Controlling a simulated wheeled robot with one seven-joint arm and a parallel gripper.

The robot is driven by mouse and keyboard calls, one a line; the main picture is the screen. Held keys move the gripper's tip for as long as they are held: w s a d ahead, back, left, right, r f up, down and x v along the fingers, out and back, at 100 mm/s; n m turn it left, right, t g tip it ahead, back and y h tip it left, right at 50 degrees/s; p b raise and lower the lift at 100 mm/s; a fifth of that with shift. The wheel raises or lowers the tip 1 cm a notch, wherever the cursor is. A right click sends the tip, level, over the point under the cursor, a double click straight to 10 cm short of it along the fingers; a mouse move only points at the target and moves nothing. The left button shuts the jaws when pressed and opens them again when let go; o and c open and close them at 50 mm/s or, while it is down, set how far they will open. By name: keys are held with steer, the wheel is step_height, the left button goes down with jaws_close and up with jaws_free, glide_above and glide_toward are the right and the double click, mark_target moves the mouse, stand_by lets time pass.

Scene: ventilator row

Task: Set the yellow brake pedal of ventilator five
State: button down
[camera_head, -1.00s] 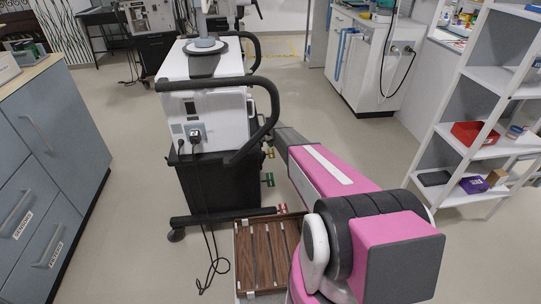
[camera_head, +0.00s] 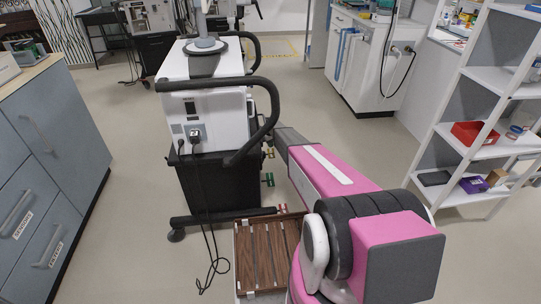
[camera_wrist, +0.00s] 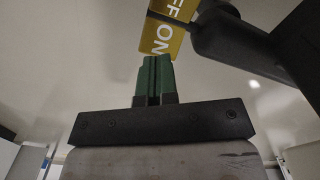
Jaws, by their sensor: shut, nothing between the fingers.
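A yellow pedal plate (camera_wrist: 172,32) with the letters "FF ON" shows at the top of the wrist view. My gripper (camera_wrist: 154,60) is shut and empty, with its green fingers together just below the plate's lower edge. I cannot tell if the tips touch it. In the head view a white ventilator (camera_head: 205,120) with a black lower box stands on a dark wheeled base. Small coloured pedals (camera_head: 267,179) show at its right side, too small to read. My gripper is hidden there. No number five is readable.
A dark bar (camera_wrist: 235,42) lies close to the right of the plate in the wrist view. A wooden slatted tray (camera_head: 262,258) is below my arm in the head view. A cable hangs to the floor. Drawers (camera_head: 45,170) stand left, white shelves (camera_head: 470,130) right.

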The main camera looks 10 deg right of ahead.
mark_target(271, 150)
steer(key=shift+f, duration=1.95)
steer(key=shift+r, duration=3.6)
